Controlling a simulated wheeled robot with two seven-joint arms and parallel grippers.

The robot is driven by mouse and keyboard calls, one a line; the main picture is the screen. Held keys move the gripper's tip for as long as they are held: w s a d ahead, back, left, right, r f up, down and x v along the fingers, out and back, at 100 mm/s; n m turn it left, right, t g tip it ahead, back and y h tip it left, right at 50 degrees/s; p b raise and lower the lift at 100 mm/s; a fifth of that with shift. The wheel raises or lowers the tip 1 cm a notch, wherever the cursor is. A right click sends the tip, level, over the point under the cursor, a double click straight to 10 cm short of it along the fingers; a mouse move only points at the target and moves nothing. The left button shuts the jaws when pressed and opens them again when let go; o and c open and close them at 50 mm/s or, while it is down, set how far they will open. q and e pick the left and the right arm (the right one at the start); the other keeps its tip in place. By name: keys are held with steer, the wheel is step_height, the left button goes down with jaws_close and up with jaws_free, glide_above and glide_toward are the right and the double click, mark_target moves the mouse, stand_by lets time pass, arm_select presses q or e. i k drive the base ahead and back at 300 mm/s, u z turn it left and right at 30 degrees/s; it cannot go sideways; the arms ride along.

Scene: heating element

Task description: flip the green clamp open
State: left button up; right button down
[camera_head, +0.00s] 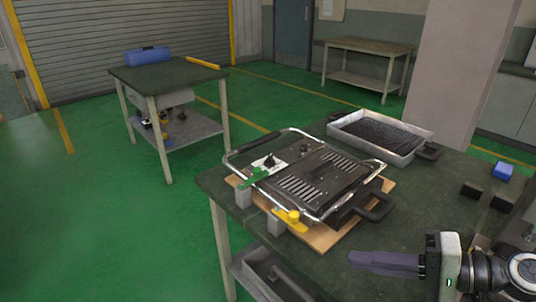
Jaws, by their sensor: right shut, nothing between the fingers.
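The green clamp (254,177) lies at the left side of the black heating element (312,176), beside a white plate with a black knob. A yellow clamp (291,216) sits at the near edge of the same device. The device rests on a wooden board (326,238) on the dark workbench. My right gripper (354,260) is at the lower right, over the bench, pointing left. It is shut and empty, well apart from the green clamp. My left gripper is not in view.
A metal tray (416,150) with a black grill stands behind the device. Black blocks (471,190) and a blue block (502,171) lie at the right of the bench. Bench top between my right gripper and the board is clear. A second table (190,80) stands at the left.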

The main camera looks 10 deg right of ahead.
mark_target(258, 174)
steer(key=i, duration=0.85)
